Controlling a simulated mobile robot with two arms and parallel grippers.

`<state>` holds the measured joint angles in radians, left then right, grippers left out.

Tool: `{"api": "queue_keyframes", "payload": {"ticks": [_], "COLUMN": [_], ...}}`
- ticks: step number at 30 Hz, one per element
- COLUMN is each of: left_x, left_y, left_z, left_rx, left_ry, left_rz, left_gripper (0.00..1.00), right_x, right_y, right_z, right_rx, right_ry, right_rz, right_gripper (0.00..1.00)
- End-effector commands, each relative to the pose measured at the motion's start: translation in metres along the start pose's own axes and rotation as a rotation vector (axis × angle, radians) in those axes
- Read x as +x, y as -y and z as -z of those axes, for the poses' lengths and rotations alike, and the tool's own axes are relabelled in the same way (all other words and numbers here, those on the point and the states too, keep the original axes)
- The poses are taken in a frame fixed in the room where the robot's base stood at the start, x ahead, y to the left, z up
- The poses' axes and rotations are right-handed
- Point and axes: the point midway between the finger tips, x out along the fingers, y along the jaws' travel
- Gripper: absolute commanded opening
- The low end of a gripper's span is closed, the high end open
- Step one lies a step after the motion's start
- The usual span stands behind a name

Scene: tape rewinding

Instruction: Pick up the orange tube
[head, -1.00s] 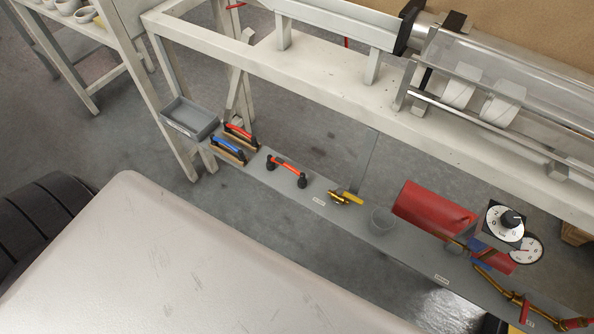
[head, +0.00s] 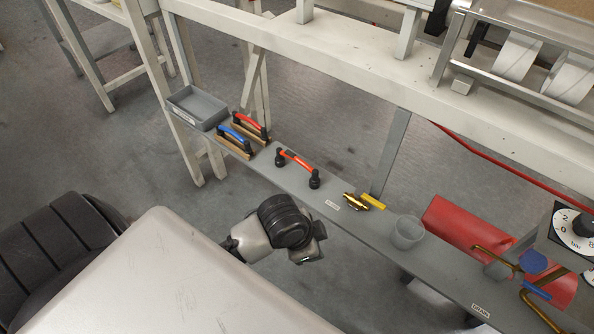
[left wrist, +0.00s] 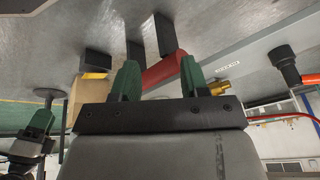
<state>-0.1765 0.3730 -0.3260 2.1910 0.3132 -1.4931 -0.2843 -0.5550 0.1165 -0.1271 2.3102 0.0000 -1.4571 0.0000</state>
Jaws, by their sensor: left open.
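The orange tube (head: 296,161) is a short orange bar with a black foot at each end. It stands on the narrow grey shelf in the head view. At the right edge of the left wrist view, part of its orange bar (left wrist: 312,79) and a black end show. My left gripper (left wrist: 159,80) has two green fingers spread apart with nothing held between them. In the head view, part of my left arm (head: 285,228) shows below the shelf, near the tube and apart from it; the fingers are not clear there.
Beside the tube on the shelf (head: 335,205) are red and blue handled tools (head: 236,140) and a brass valve (head: 357,202). A grey cup (head: 407,232) and a red cylinder (head: 470,222) are farther right. A grey tray (head: 197,107) is at left. A white frame (head: 330,65) stands behind.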

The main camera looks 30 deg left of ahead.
Motion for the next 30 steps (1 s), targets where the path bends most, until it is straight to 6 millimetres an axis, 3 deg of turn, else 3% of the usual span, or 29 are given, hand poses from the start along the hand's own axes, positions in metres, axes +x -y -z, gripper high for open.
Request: {"api": "queue_keyframes", "payload": {"ticks": [5,8,15,18,23,30], "left_x": [-0.006,-0.013,-0.054,-0.074,-0.090,-0.061], "left_y": [0.036,0.069,0.174,0.206,0.229,0.232], "left_z": [0.029,0.038,0.040,0.036,0.032,0.024], "left_rx": [0.349,0.530,0.792,0.828,0.848,0.851], "left_ry": [0.016,0.059,0.189,0.216,0.229,0.229], "left_rz": [-0.021,-0.032,-0.052,-0.058,-0.067,-0.071], "left_gripper": [0.45,0.45,0.45,0.45,0.45,0.45], "right_x": [0.001,0.006,0.024,0.029,0.033,0.004], "right_y": [0.000,0.000,0.001,0.001,0.001,0.000], "right_z": [-0.002,-0.003,-0.005,-0.005,-0.006,-0.004], "right_rx": [0.000,0.000,-0.001,-0.001,-0.001,0.001], "right_ry": [-0.004,-0.002,0.005,0.007,0.006,-0.013], "right_rz": [-0.001,-0.001,0.001,0.002,0.002,-0.001], "right_gripper": [0.43,0.43,0.43,0.43,0.43,0.43]}}
